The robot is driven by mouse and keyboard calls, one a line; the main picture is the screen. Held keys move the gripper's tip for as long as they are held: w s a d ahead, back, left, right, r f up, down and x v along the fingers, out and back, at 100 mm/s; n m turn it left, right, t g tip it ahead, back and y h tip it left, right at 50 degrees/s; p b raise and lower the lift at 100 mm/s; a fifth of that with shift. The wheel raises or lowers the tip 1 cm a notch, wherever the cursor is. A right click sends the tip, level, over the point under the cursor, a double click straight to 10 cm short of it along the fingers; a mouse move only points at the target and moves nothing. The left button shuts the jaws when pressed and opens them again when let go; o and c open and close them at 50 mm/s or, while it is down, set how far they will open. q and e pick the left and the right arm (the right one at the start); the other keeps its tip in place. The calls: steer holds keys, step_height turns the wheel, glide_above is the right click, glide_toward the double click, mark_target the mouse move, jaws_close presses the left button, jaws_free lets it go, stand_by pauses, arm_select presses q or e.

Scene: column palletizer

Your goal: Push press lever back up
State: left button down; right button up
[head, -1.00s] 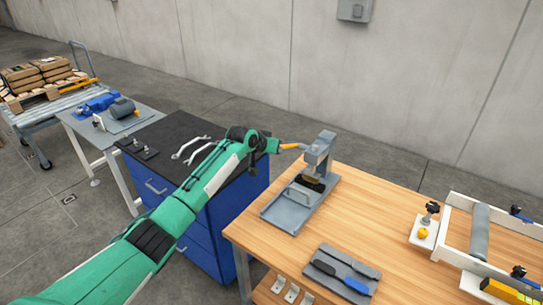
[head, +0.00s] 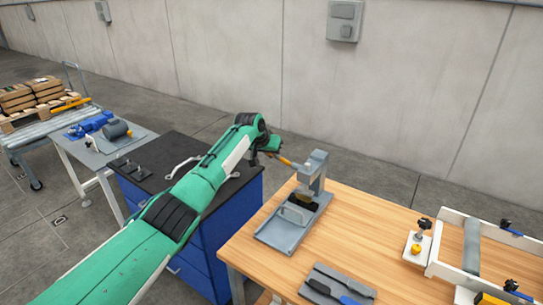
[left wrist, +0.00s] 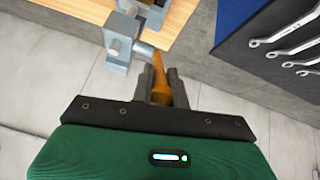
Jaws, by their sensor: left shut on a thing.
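The grey press (head: 316,172) stands at the back left corner of the wooden table. Its lever has an orange handle (head: 286,161) and points left from the press head, with the handle end slightly higher than the pivot. My left gripper (head: 275,152) is at the outer end of this handle. In the left wrist view the two dark fingers (left wrist: 161,88) are shut around the orange handle (left wrist: 160,66), and the grey press head (left wrist: 122,38) is just beyond. My right gripper is not in view.
A blue cabinet with a black top (head: 128,182) and wrenches is left, below my arm. A roller frame (head: 437,262) stands at right. The table's middle is clear.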

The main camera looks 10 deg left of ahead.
arm_select(q)
steer(key=shift+w+r, duration=0.1)
steer(key=shift+r, duration=0.2)
steer(key=c, duration=1.5)
jaws_free()
steer(key=shift+o, duration=0.6)
steer(key=shift+f, duration=0.2)
steer(key=shift+s+a+r, duration=0.15)
steer(key=shift+s+r, duration=0.05)
steer(key=shift+r, duration=0.1)
steer(key=b+v, duration=0.4)
steer(key=v, duration=0.9)
steer(key=shift+b, duration=0.3)
steer(key=shift+f, duration=0.1)
